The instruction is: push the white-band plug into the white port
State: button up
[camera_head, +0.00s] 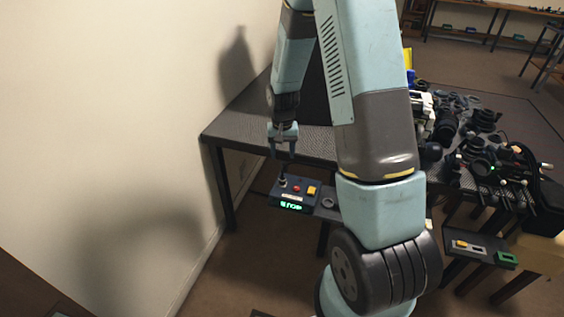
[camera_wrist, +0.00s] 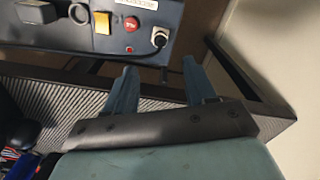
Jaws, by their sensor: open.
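My gripper (camera_head: 282,151) is open and empty, pointing down above the left part of a dark control box at the table's front edge. Black cables (camera_head: 533,160) with small coloured and pale ends lie at the table's right end, far from my gripper. A pale tip (camera_head: 547,166) shows there, but I cannot tell whether it is the white-band plug. I cannot make out the white port with certainty.
The control box (camera_head: 293,195) has a red button, a yellow button and a green display. Black lens parts (camera_head: 480,140) crowd the table's right side. A low panel (camera_head: 478,248) with a green block stands at right. The table's left part (camera_head: 235,125) is clear, near a wall.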

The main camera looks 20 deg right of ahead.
jog(key=shift+r, duration=1)
jog(key=s+r+t, duration=0.1)
jog(key=s+r, duration=0.2)
jog(key=r, duration=0.4)
jog(key=s+r+n+t, duration=0.1)
jog(key=s+r, duration=0.3)
jog(key=r, duration=0.3)
jog(key=s+r+t, duration=0.1)
jog(key=s+r, duration=0.2)
jog(key=r, duration=0.5)
jog(key=s+r+n+t, duration=0.1)
jog(key=s+r, duration=0.4)
jog(key=s, duration=0.4)
jog(key=s+r+t, duration=0.1)
jog(key=s+r, duration=0.4)
jog(key=s, duration=0.4)
jog(key=shift+r+n+t, duration=0.15)
jog(key=shift+n+t, duration=0.15)
jog(key=shift+n, duration=0.1)
